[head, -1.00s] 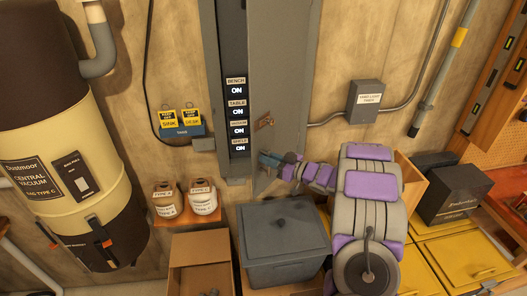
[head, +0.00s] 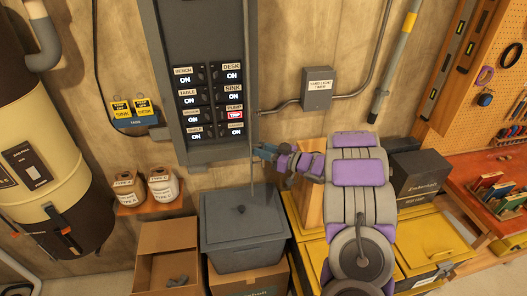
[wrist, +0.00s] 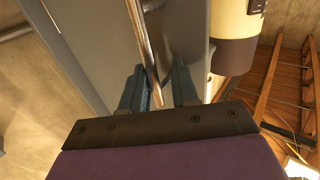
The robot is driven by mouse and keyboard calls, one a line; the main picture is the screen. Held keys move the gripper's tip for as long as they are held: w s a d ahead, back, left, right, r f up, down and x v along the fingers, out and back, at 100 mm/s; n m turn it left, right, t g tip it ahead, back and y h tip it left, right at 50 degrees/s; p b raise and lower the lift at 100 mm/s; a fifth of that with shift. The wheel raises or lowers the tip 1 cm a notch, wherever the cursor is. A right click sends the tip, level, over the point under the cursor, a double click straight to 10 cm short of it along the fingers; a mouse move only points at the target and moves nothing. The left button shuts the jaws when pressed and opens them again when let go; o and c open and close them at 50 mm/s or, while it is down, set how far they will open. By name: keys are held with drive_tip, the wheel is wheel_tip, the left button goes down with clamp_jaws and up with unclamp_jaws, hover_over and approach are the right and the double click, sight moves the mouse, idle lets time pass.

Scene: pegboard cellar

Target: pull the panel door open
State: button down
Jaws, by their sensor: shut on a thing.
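The grey electrical panel (head: 170,60) is on the wall in the head view, with two columns of labelled breakers showing. Most read ON; one labelled PUMP (head: 235,115) reads TRIP in red. The panel door (head: 251,165) stands open and is seen nearly edge-on at the panel's right side. My gripper (head: 262,152) is at the low part of the door. In the wrist view, my gripper's two blue-grey fingers (wrist: 158,88) straddle a thin door edge or bar (wrist: 149,45), shut on it. The exact contact is partly hidden.
A grey lidded bin (head: 243,225) stands below the door, with cardboard boxes near it. A wall timer box (head: 317,88) and conduit are to the right. Jars on a small shelf (head: 150,203) and a vacuum tank (head: 40,150) are left.

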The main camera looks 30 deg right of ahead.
drive_tip(key=shift+d+r, duration=0.5)
drive_tip(key=shift+d, duration=0.25)
drive_tip(key=shift+a, duration=0.1)
drive_tip(key=c, duration=1.3)
unclamp_jaws()
drive_tip(key=shift+w, duration=0.1)
drive_tip(key=shift+f, duration=0.1)
drive_tip(key=shift+f, duration=0.1)
drive_tip(key=b+v, duration=0.3)
drive_tip(key=v, duration=1.4)
drive_tip(key=shift+d+f, duration=0.25)
drive_tip(key=shift+d, duration=0.05)
